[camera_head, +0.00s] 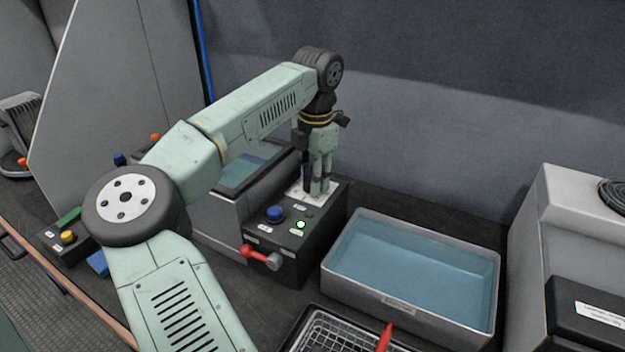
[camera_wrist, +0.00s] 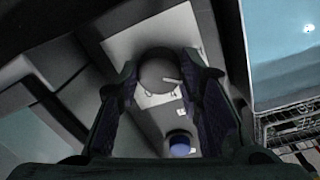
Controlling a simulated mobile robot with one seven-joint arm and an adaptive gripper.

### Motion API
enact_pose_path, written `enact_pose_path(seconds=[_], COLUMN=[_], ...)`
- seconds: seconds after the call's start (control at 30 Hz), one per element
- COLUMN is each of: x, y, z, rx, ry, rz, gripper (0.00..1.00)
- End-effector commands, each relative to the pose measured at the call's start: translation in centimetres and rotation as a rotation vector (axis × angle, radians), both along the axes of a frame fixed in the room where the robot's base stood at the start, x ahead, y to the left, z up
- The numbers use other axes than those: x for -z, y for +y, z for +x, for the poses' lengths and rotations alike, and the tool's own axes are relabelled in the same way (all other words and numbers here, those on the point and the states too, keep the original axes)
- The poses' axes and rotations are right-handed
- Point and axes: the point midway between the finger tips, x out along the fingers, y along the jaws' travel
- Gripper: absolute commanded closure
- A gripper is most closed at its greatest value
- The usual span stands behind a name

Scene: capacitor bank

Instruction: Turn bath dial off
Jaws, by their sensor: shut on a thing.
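The bath dial (camera_wrist: 157,72) is a round dark knob with a short white pointer mark. In the wrist view it sits on a pale plate (camera_wrist: 122,48), and the mark points to the right and slightly down. My gripper (camera_head: 319,189) reaches straight down onto the black control box (camera_head: 322,224). In the wrist view my gripper's fingers (camera_wrist: 163,78) stand on either side of the dial and close on it. In the head view the fingers hide the dial. A pale plate (camera_head: 297,191) shows beside them on the box top.
The box also carries a blue knob (camera_head: 275,214), a lit green lamp (camera_head: 301,224) and a red lever (camera_head: 255,252). A grey tank (camera_head: 222,222) stands left of it, a water-filled tray (camera_head: 400,262) right. A wire basket (camera_head: 335,332) with a red handle lies in front.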

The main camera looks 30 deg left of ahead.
Motion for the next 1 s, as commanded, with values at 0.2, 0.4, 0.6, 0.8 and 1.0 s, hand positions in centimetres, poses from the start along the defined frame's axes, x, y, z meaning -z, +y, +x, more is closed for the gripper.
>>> enact_pose_path(seconds=[0.2, 0.4, 0.6, 0.8, 1.0], x=[0.13, 0.07, 0.10, 0.06, 0.06], y=[0.03, 0.04, 0.02, 0.05, 0.04], z=[-0.04, -0.02, -0.01, 0.00, 0.00], rx=[-0.204, -0.373, -0.502, -0.584, -0.621], ry=[0.004, 0.003, 0.004, 0.003, 0.004], rz=[0.002, 0.002, 0.001, 0.001, 0.001], gripper=[0.94, 0.94, 0.94, 0.94, 0.94])
